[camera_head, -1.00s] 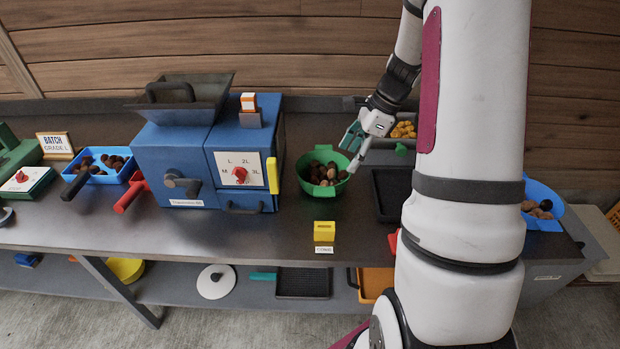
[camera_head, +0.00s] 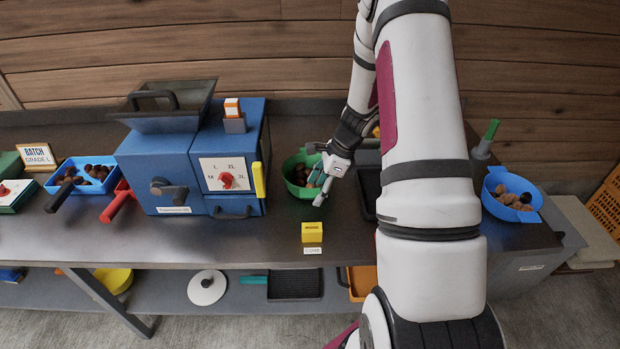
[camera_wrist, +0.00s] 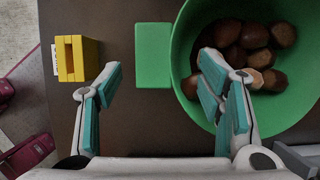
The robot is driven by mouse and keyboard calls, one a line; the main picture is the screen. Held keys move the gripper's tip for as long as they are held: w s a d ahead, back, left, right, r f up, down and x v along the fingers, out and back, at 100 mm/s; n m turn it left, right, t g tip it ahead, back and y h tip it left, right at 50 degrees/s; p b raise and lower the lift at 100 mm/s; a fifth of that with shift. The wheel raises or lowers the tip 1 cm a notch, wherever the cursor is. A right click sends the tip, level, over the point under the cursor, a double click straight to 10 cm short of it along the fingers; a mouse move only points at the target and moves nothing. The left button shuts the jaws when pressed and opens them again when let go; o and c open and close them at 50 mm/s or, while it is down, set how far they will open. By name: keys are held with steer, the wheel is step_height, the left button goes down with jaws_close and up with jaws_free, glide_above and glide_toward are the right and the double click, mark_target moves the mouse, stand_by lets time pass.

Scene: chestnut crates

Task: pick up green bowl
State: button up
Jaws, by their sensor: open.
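The green bowl (camera_head: 296,184) stands on the counter to the right of the blue machine and holds several brown chestnuts (camera_head: 302,174). In the wrist view the bowl (camera_wrist: 183,50) fills the upper right, with a flat green handle (camera_wrist: 153,55) pointing left. My gripper (camera_head: 318,186) is at the bowl's right front side in the head view and hides part of it. In the wrist view my gripper (camera_wrist: 160,85) is open, one finger over the bowl's inside near the chestnuts and the other left of the handle. The handle lies between the fingers; contact cannot be told.
A yellow block (camera_head: 312,232) stands in front of the bowl. The blue machine (camera_head: 190,165) is close on the left. A dark tray (camera_head: 369,190) is right of my gripper, partly hidden by my arm. A blue bowl (camera_head: 511,205) is further right.

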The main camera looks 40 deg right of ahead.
steer(key=shift+x, duration=0.9)
steer(key=c, duration=1.2)
steer(key=shift+r, duration=0.1)
steer(key=shift+r, duration=0.55)
jaws_close()
step_height(320, 180, up, 2)
steer(key=shift+r, duration=0.1)
steer(key=s+r+b, duration=0.1)
steer(key=s, duration=1.5)
steer(key=shift+d+r+b, duration=0.3)
steer(key=shift+d+b, duration=0.05)
steer(key=shift+d, duration=0.05)
